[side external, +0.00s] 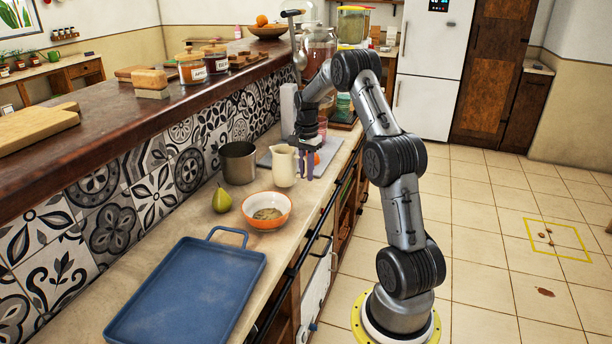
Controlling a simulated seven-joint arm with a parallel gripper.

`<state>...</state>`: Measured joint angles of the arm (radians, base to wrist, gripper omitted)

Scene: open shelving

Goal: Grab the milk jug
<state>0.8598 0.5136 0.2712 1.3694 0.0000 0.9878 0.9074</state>
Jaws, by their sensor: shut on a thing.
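The milk jug (283,166) is cream-coloured and stands upright on the counter, at the middle of the view. My gripper (306,166) points down at the jug's right side, where its handle is, and is shut on it. The fingers cover part of the handle, so the exact grip is hard to see. I cannot tell whether the jug's base is touching the counter.
A grey metal pot (238,163) stands close left of the jug. An orange-rimmed bowl (267,211), a green pear (222,199) and a blue tray (187,292) lie nearer the front. A small orange-red object (317,158) is beside the gripper. The tiled wall (160,170) bounds the counter's left.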

